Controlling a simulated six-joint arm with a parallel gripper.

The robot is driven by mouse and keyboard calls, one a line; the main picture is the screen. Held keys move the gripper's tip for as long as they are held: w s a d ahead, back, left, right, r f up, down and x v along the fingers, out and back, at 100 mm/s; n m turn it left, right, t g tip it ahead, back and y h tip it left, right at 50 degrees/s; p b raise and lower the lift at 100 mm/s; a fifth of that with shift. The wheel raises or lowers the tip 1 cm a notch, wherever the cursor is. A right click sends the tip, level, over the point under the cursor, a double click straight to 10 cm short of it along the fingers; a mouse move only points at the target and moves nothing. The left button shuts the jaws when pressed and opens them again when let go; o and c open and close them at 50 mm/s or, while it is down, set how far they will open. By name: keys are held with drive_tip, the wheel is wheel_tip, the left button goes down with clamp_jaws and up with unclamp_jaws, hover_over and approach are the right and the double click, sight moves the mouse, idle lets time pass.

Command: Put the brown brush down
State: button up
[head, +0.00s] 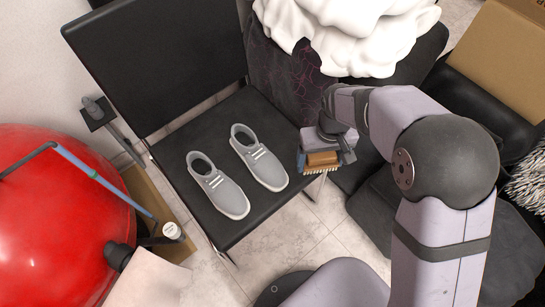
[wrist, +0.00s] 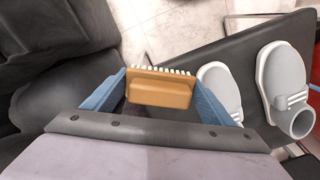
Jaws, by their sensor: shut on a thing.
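The brown brush (head: 322,161) is a small block with pale bristles along one side. My gripper (head: 325,158) is shut on it, at the right edge of the black chair's seat in the head view. In the wrist view the brush (wrist: 160,88) sits between the two blue fingers (wrist: 160,95), with its bristles toward the top of the picture. I cannot tell how high the brush is above the seat or floor.
Two grey shoes (head: 219,187) (head: 260,158) stand on the black chair (head: 246,106). A red ball (head: 50,215) is at the left. White cloth (head: 350,32) is piled behind. A cardboard box (head: 503,55) is at the upper right. Tiled floor (head: 300,240) is clear below the chair.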

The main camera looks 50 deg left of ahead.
drive_tip(key=shift+n, duration=0.8)
drive_tip(key=a, duration=0.1)
drive_tip(key=s+a+f, duration=0.1)
drive_tip(key=a, duration=0.3)
drive_tip(key=shift+s+f, duration=0.15)
drive_tip(key=shift+f, duration=0.05)
drive_tip(key=w+a+r+n, duration=0.2)
drive_tip(key=a+r+n, duration=0.2)
drive_tip(key=r, duration=0.1)
drive_tip(key=shift+w+a+n, duration=0.3)
drive_tip(key=shift+w+a, duration=0.1)
drive_tip(key=shift+f, duration=0.15)
drive_tip(key=shift+f+b, duration=0.95)
drive_tip(key=shift+f, duration=3.95)
